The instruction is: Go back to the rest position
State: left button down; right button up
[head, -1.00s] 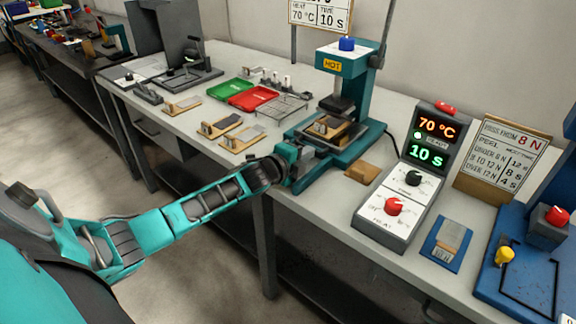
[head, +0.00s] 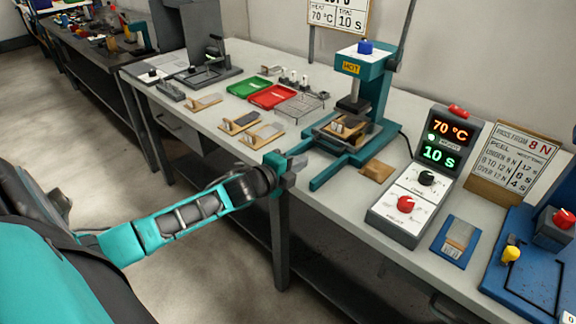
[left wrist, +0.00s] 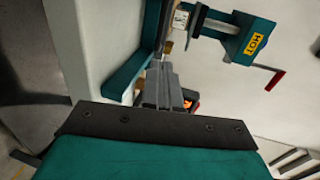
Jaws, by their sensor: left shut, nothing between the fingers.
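My left gripper (head: 292,163) is at the front edge of the bench, near the teal press (head: 370,95). It is shut and empty, and apart from the press's base. In the left wrist view the shut fingers (left wrist: 163,85) point towards the press, whose yellow HOT label (left wrist: 257,42) shows at the upper right. A wooden fixture with a pale piece (head: 345,126) sits on the press base under the raised black ram. My right gripper is in neither view.
The control box (head: 415,190) reads 70 °C and 10 s. Green (head: 249,87) and red trays (head: 272,97), a wire rack (head: 303,104) and several wooden-based pieces lie on the bench (head: 215,122). A blue station (head: 530,270) is at the right. Open floor lies left of the bench.

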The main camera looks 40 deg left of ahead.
pick_arm(q)
jog(key=shift+v, duration=1.75)
